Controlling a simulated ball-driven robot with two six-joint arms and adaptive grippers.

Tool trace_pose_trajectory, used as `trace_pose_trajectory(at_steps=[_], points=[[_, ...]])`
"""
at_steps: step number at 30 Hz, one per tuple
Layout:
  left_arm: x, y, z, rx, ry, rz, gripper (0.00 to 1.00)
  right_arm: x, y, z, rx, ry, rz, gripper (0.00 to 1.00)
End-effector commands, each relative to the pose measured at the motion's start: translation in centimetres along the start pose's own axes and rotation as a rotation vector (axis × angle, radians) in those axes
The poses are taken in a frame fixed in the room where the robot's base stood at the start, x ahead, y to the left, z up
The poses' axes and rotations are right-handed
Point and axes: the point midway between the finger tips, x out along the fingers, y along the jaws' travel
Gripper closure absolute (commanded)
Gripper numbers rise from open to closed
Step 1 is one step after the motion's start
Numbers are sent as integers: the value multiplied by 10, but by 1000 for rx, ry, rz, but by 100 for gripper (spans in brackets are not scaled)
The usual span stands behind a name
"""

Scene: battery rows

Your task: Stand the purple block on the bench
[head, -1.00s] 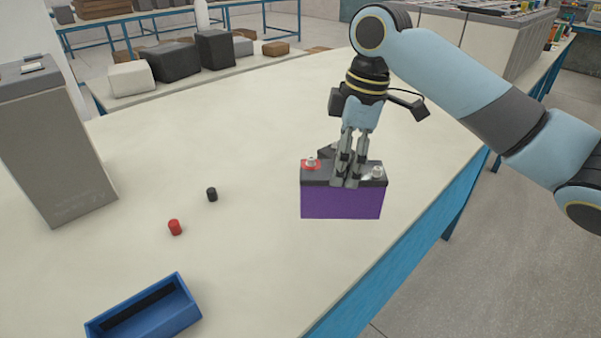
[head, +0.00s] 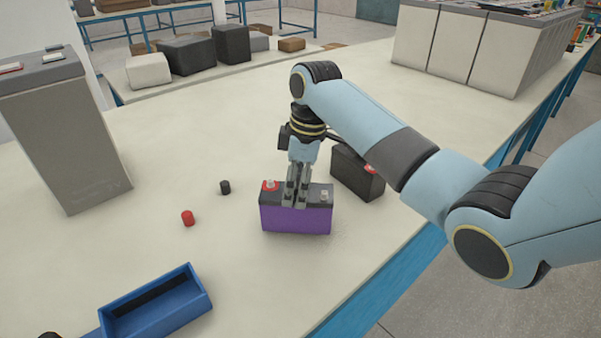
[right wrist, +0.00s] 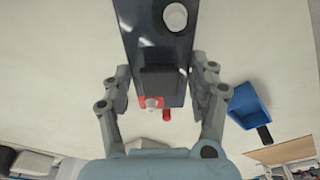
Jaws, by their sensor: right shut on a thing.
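The purple block (head: 296,219) is a battery-shaped box with a purple body, a dark top, a red-marked terminal and a pale one. It is upright over the middle of the bench (head: 150,150). I cannot tell whether its base touches the bench. My right gripper (head: 296,196) comes down from above and is shut on the block's top part. In the right wrist view, the block's dark top (right wrist: 160,50) lies between the two fingers, and its purple sides are hidden. My left gripper is not in view.
A dark block (head: 356,176) stands close behind on the right. A black cap (head: 225,187) and a red cap (head: 187,218) lie to the left. A blue tray (head: 205,300) is at front left, and a tall grey case (head: 75,150) stands at far left.

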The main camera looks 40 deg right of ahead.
Motion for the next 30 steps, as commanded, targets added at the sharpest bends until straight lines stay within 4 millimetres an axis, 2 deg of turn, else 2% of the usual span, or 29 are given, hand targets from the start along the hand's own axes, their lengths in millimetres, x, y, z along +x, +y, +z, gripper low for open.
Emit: trace_pose_trajectory(at_steps=[5,15,16,21,30], points=[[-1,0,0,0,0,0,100,12,1,0,-2,5,4,98],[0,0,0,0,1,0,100,14,2,1,-1,5,5,98],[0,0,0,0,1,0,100,16,0,2,0,2,1,38],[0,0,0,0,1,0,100,16,0,2,0,2,1,17],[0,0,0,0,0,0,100,14,0,2,-1,2,2,17]])
